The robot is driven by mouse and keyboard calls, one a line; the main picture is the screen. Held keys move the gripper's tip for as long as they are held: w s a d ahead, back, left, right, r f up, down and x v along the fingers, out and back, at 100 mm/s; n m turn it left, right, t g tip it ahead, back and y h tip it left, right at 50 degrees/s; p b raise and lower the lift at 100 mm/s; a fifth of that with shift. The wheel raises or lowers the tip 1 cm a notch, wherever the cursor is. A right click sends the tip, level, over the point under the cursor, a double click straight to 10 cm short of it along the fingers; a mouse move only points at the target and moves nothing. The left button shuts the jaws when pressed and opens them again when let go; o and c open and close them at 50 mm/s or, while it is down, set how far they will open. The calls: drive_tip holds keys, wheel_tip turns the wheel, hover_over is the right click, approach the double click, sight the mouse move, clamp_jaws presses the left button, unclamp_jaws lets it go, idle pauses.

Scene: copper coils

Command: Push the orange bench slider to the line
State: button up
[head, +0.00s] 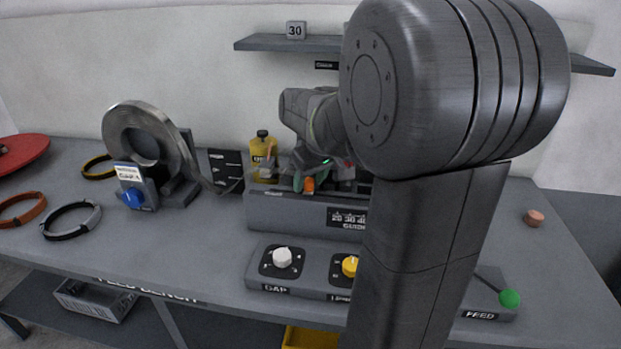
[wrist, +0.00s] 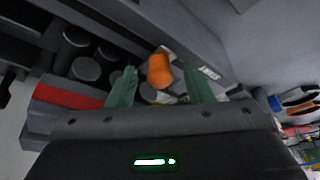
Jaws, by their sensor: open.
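The orange slider knob (head: 309,185) stands on the grey guide unit (head: 290,215) at the middle of the bench. In the wrist view the orange slider knob (wrist: 160,69) lies between the two green fingertips. My gripper (head: 305,178) is open, with its fingers pointing down at the guide unit. In the wrist view my gripper (wrist: 162,85) has one finger on each side of the knob, with a gap showing on both sides. I cannot tell whether either finger touches it. My arm hides the right part of the guide, and I cannot make out the line.
A yellow bottle (head: 263,155) stands behind the guide at its left end. A steel coil (head: 150,145) is further left. A panel with a white knob (head: 282,257) and a yellow knob (head: 350,265) lies in front. A green-tipped feed lever (head: 510,298) is at the right.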

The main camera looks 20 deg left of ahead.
drive_tip(key=shift+c, duration=0.3)
clamp_jaws()
drive_tip(key=w+d, duration=0.1)
drive_tip(key=d, duration=0.6)
drive_tip(key=w+d, duration=0.2)
drive_tip(key=d, duration=0.5)
drive_tip(key=w+d, duration=0.2)
drive_tip(key=d, duration=0.6)
drive_tip(key=shift+w+d, duration=0.1)
drive_tip(key=shift+w, duration=0.05)
drive_tip(key=shift+o, duration=0.3)
unclamp_jaws()
drive_tip(key=v, duration=1.4)
drive_tip(key=shift+p, duration=0.45)
drive_tip(key=shift+f, duration=0.1)
